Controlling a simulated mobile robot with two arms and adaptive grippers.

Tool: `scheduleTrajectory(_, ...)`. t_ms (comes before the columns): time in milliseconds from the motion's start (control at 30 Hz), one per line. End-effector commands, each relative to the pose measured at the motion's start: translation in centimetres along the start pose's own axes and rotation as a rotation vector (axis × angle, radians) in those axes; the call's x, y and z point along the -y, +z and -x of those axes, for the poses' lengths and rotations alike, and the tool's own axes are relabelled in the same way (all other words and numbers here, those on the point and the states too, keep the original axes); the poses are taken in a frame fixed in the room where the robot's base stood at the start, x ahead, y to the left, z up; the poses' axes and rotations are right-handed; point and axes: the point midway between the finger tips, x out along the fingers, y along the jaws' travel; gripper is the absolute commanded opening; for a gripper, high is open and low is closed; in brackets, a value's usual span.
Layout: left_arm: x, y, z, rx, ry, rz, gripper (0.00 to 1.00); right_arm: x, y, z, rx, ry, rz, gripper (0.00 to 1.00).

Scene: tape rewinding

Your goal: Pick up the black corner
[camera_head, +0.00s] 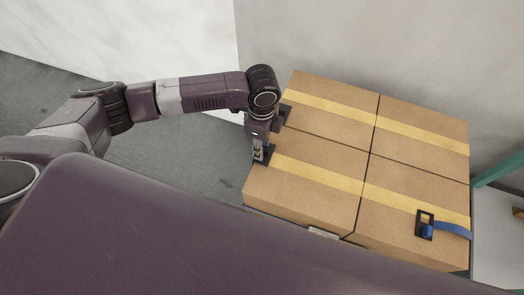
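Cardboard boxes (320,199) stand packed together, with tan tape bands across their tops. A dark piece (286,112) shows at their left edge, beside my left wrist; I cannot tell if it is a black corner. My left gripper (260,153) points down at the left edge of the boxes, with another dark patch by its fingertips. The fingers are small and partly blend with that patch, so their opening and any contact are unclear. A black frame-like piece (419,231) with a blue strap (455,230) lies on the front right box. My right gripper is out of view.
A grey wall (400,50) stands close behind the boxes. A teal rail (499,169) and a pale surface (492,235) are at the right. Grey floor (185,170) is open left of the boxes. My own body covers the foreground.

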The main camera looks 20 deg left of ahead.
Motion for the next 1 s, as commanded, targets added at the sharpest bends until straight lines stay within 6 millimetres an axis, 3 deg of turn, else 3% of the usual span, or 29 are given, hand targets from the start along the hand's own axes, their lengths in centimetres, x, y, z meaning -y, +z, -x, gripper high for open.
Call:
scheduleTrajectory(67,0.0,0.0,0.0,0.000,0.000,0.000,0.28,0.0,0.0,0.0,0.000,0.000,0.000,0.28)
scheduleTrajectory(333,0.0,0.0,0.0,0.000,0.000,0.000,0.00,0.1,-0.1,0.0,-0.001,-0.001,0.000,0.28)
scheduleTrajectory(767,0.1,0.0,0.6,0.000,-0.001,0.001,0.00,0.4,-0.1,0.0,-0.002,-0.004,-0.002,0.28)
scheduleTrajectory(1000,0.1,-0.1,3.8,-0.002,-0.004,0.000,0.00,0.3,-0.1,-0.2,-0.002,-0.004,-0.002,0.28)
